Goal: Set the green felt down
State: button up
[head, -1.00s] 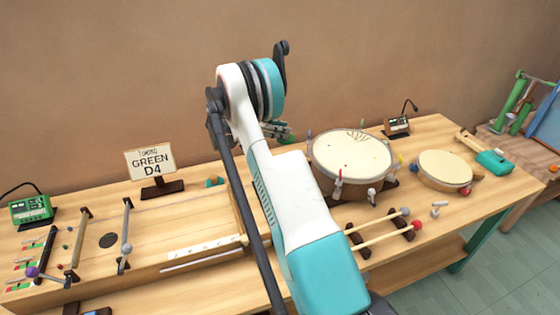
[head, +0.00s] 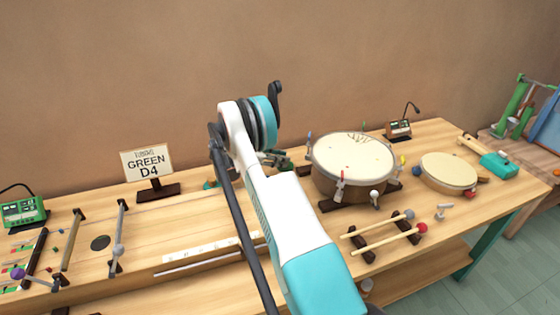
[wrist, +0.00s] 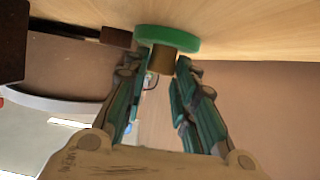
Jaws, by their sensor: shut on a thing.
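The green felt (wrist: 167,39) is a flat green disc with a short brown knob (wrist: 162,60). My gripper (wrist: 164,70) is shut on the knob, with one finger on each side of it. The disc lies close against the wooden table top in the wrist view; I cannot tell whether it touches. In the head view my gripper (head: 274,160) is low over the table, just left of the big drum (head: 353,155). My arm hides part of the table there, and the felt is hard to make out in that view.
A dark block (wrist: 115,37) is close beside the felt. A "GREEN D4" sign (head: 147,162) stands left of my arm. Two mallets (head: 385,234) lie on dark rests in front of the drum. A smaller drum (head: 448,170) is at the right.

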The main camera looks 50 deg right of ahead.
jog(key=o, duration=1)
jog(key=shift+o, duration=0.2)
jog(key=shift+r, duration=0.1)
